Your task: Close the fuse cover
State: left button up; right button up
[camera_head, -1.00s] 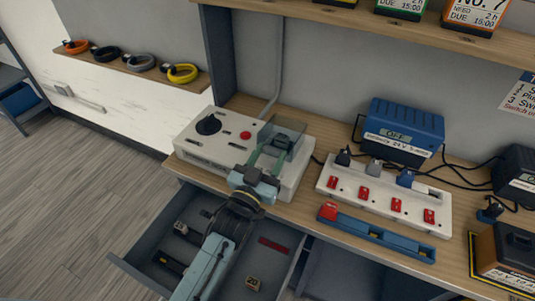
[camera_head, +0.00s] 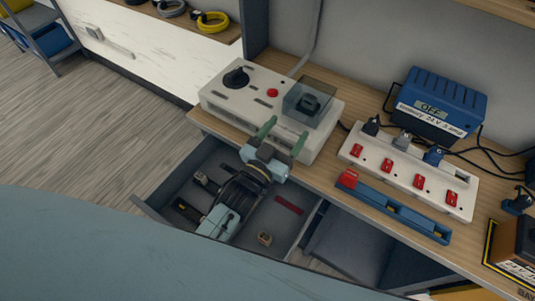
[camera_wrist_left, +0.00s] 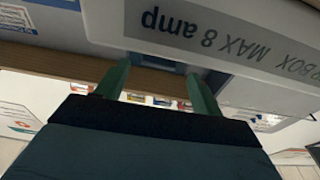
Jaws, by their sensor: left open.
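The white fuse box (camera_head: 262,106) stands on the workbench, with a black knob and a red button on top. Its see-through grey fuse cover (camera_head: 305,96) sits at the right end over a black block and appears lowered; I cannot tell if it is fully seated. My left gripper (camera_head: 284,135) is open and empty at the box's front edge, just in front of the cover and apart from it. In the left wrist view its green fingers (camera_wrist_left: 157,78) are spread below the box's upside-down label (camera_wrist_left: 230,35). My right gripper is not in view.
An open drawer (camera_head: 275,228) with small items lies below my left arm. Right of the box are a white power strip (camera_head: 400,166) with red switches, a blue rail (camera_head: 400,216) and a blue power supply (camera_head: 440,100). A large blue-grey shape covers the lower left.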

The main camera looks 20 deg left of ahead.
pick_arm(q)
jog(key=r+v, duration=0.1)
jog(key=v, duration=0.8)
jog(key=shift+s+f, duration=0.3)
jog(key=shift+f, duration=0.05)
